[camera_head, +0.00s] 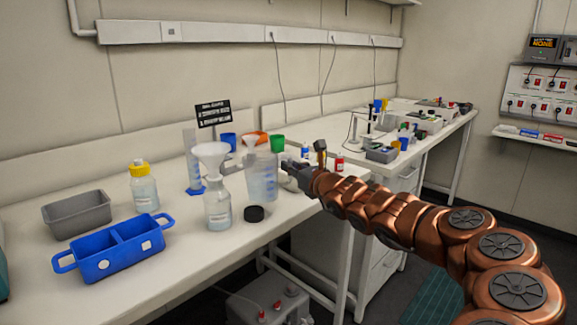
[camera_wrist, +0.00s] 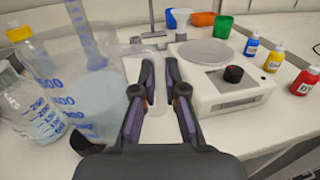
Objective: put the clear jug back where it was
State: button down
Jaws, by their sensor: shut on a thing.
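The clear jug (camera_head: 263,178) is upright over the bench's front part in the head view, right of a bottle with a white funnel (camera_head: 214,170). In the wrist view the jug (camera_wrist: 85,95), with blue volume marks, fills the left side. My gripper (camera_wrist: 160,68) is shut on the jug, with its pale handle between the fingers. In the head view my gripper (camera_head: 297,172) reaches it from the right. I cannot tell whether the jug's base touches the bench.
A black cap (camera_head: 254,213) lies in front. A blue rack (camera_head: 112,248), grey tray (camera_head: 77,213) and yellow-capped bottle (camera_head: 143,190) stand left. Small bottles (camera_wrist: 271,60) stand right of the scale.

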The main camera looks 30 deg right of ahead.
jog(key=shift+w+d+f+p, duration=0.1)
jog(key=shift+w+d+f, duration=0.5)
jog(key=shift+w, duration=0.45)
jog(key=shift+w+d+f+p, duration=0.15)
jog(key=shift+w+d+f, duration=0.25)
jog(key=shift+w+f, duration=0.55)
jog(key=shift+w+d+f+p, duration=0.1)
jog(key=shift+w+d+f, duration=0.4)
jog(key=shift+w, duration=0.7)
jog(key=shift+f, duration=0.15)
jog(key=c, duration=1.2)
grip_release()
